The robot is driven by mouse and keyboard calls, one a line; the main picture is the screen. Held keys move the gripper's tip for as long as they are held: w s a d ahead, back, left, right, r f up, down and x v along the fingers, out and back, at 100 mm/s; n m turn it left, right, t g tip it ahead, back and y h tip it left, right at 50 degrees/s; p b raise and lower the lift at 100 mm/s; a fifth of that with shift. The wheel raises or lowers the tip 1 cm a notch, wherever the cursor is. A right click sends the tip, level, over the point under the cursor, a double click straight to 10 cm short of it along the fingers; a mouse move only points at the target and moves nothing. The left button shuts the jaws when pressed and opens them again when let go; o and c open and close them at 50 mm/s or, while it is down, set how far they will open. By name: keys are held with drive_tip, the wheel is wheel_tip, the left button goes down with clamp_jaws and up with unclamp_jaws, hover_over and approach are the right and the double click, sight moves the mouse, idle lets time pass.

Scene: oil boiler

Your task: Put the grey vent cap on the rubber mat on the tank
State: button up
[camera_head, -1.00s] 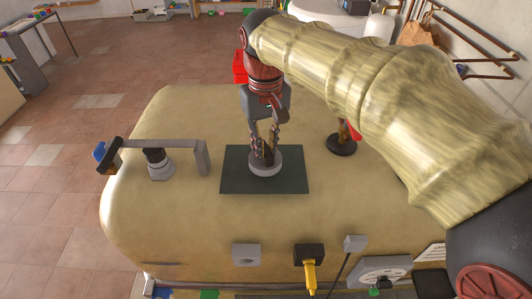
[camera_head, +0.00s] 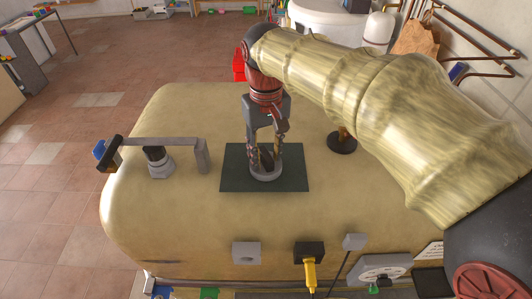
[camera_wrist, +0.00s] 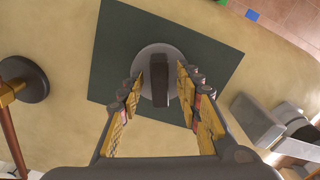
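The grey vent cap (camera_head: 265,174) sits upright on the dark rubber mat (camera_head: 232,180) on top of the beige tank (camera_head: 180,220). It has a round light base and a dark upright grip. My gripper (camera_head: 265,163) is open above the cap, with one finger on each side of the grip. In the wrist view my gripper (camera_wrist: 160,88) shows gaps between both fingers and the grip. The cap's round base (camera_wrist: 155,56) lies flat inside the edges of the mat (camera_wrist: 113,60).
A grey fitting (camera_head: 159,165) stands left of the mat beside a bracket arm (camera_head: 160,143). A dark round-based fitting (camera_head: 342,144) stands to the right, partly behind my arm. A yellow-handled part (camera_head: 310,273) is on the tank's front.

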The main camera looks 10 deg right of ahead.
sight(266, 154)
wheel_tip(266, 154, up, 12)
drive_tip(key=s+d+f+t, duration=0.2)
drive_tip(key=s+d+f, duration=0.1)
drive_tip(key=s+f, duration=0.1)
drive_tip(key=s+d+f+m+t, duration=0.1)
drive_tip(key=s+d+f, duration=0.2)
drive_tip(key=s+f, duration=0.2)
drive_tip(key=s+d+f+m+t, duration=0.1)
drive_tip(key=s+d+f+t, duration=0.1)
drive_tip(key=s+f, duration=0.3)
drive_tip(key=shift+s+d+t, duration=0.15)
drive_tip(key=shift+s+d, duration=0.2)
drive_tip(key=shift+s, duration=0.25)
drive_tip(key=shift+s+d+t, duration=0.15)
drive_tip(key=shift+s+d, duration=0.15)
drive_tip(key=shift+s, duration=0.25)
drive_tip(key=shift+s+f, duration=0.15)
drive_tip(key=shift+f, duration=0.1)
